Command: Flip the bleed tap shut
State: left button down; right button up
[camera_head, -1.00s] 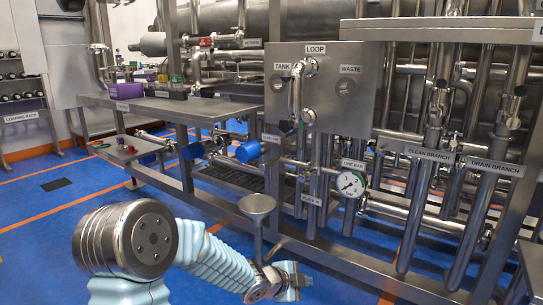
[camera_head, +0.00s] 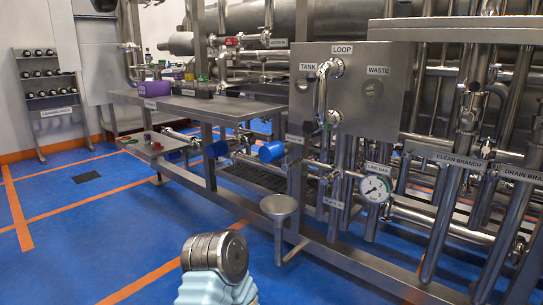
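I cannot pick out the bleed tap itself with certainty. Small pipe fittings and a small unreadable label (camera_head: 333,202) sit below and left of the round white pressure gauge (camera_head: 375,188), which is under the "LINE BAR" label. A steel funnel-like cup (camera_head: 279,206) on a stem stands in front of this pipework, low down. One of my arm's joints shows at the bottom middle, in front of the cup and apart from the pipes. Neither of my grippers is in view.
A steel panel (camera_head: 303,105) carries a bent pipe between "TANK" and "LOOP". Blue-capped fittings (camera_head: 270,152) stick out left of the gauge. A steel bench (camera_head: 230,106) and a bottle rack (camera_head: 48,98) stand left. Blue floor (camera_head: 110,225) is open at front left.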

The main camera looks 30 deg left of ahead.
aim_at(286, 167)
jog(key=u, duration=0.9)
jog(key=i+l+u, duration=0.1)
jog(key=u, duration=0.85)
jog(key=l+u, duration=0.1)
jog(key=u, duration=0.8)
jog(key=l+u, duration=0.1)
jog(key=u, duration=0.35)
jog(key=l+u, duration=0.15)
jog(key=l+z, duration=0.1)
jog(key=z, duration=0.85)
jog(key=l+z, duration=0.15)
jog(key=z, duration=0.8)
jog(key=i+l+z, duration=0.1)
jog(key=z, duration=0.8)
